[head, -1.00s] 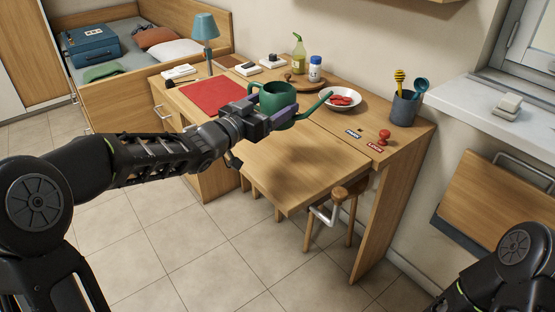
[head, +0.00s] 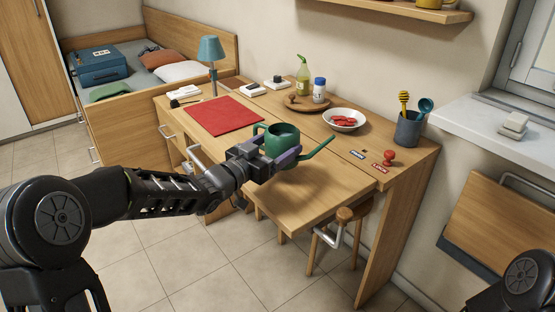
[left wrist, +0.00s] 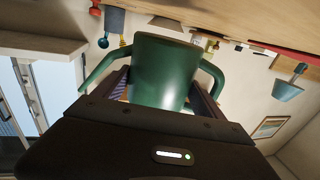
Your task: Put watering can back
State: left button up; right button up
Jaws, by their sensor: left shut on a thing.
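The green watering can (head: 283,138) is held upright in my left gripper (head: 272,158), over the front part of the wooden desk (head: 318,182). Its spout points right and its handle is on the left in the head view. In the left wrist view the can (left wrist: 165,72) fills the middle between the two fingers, which are shut on its body. I cannot tell whether its base touches the desk top. My right gripper is not in view; only part of my right arm shows at the lower right.
On the desk are a red mat (head: 224,115), a white bowl (head: 344,119) with red pieces, a round wooden tray (head: 296,104) with bottles, a utensil cup (head: 409,130) and a red stamp (head: 389,156). A wooden shelf (head: 420,14) hangs above. A stool (head: 345,216) stands under the desk.

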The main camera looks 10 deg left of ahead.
pick_arm(q)
jog(key=shift+f+b, duration=0.35)
jog(key=shift+f, duration=1.55)
jog(key=shift+f, duration=0.2)
jog(key=o, duration=1.9)
jog(key=shift+o, duration=0.2)
jog(key=shift+r, duration=0.15)
jog(key=p+v, duration=0.1)
jog(key=v, duration=1.1)
